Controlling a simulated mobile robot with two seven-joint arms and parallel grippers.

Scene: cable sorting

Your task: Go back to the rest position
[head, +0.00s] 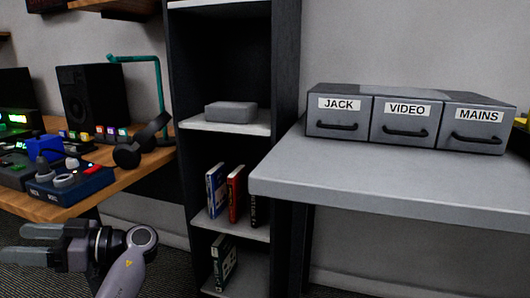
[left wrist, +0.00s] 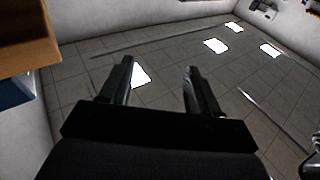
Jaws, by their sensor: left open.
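My left gripper (head: 42,243) is at the lower left of the head view, beside and below the front edge of the wooden desk. Its fingers point left and are apart, with nothing between them. In the left wrist view the two fingers of this gripper (left wrist: 158,82) are spread and empty, with a tiled surface beyond them. My right gripper is in neither view.
A wooden desk (head: 135,172) with devices, a speaker (head: 90,97) and headphones (head: 142,142) is at left. A dark shelf unit (head: 285,80) stands in the middle. A grey table (head: 390,177) at right carries drawers labelled JACK (head: 338,117), VIDEO (head: 405,122) and MAINS (head: 474,128); its front is clear.

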